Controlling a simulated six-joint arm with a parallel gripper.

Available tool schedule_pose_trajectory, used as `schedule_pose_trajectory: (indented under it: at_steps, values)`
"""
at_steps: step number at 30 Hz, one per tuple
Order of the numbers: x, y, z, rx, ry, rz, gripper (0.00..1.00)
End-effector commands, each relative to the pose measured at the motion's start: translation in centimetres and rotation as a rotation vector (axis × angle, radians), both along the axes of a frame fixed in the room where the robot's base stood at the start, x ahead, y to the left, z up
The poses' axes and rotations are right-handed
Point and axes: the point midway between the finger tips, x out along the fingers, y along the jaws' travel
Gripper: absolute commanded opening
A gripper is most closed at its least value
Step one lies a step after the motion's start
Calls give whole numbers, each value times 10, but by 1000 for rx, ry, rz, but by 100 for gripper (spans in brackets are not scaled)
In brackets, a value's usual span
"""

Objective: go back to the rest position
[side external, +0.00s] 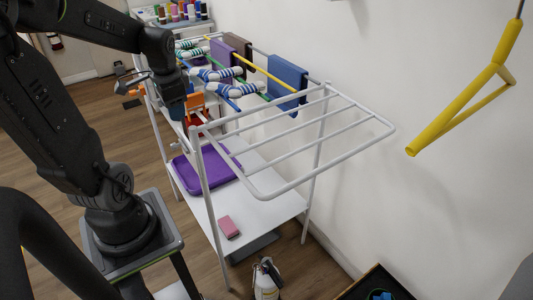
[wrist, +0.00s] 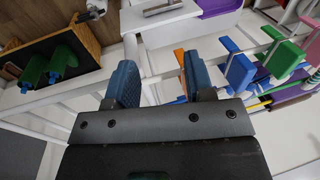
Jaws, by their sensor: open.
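My gripper shows in the wrist view (wrist: 160,70), with its two blue-padded fingers spread apart and nothing between them. In the side external view my gripper (side external: 178,110) is over the far left part of a white drying rack (side external: 290,190), pointing down. My arm partly hides that end of the rack, and I cannot tell how close the fingers are to its bars. The rest position is not marked in either view.
Striped socks (side external: 215,74) and a blue cloth (side external: 287,84) hang on the rack. A purple tray (side external: 205,170) and a pink block (side external: 228,227) lie on its lower shelf. A yellow hanger (side external: 470,90) hangs at right.

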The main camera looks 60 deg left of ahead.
Motion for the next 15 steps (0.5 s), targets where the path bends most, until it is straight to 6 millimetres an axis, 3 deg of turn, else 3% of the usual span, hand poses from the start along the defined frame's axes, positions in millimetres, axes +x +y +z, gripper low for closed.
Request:
schedule_pose_trajectory:
  at_steps: [3, 6, 12, 15]
  values:
    - [22, -50, 18, 15, -98, -28, 48]
    - [31, -98, 33, -2, -198, -38, 48]
    - [23, -181, 55, -99, -359, -55, 48]
    - [14, -207, 61, -152, -407, -60, 48]
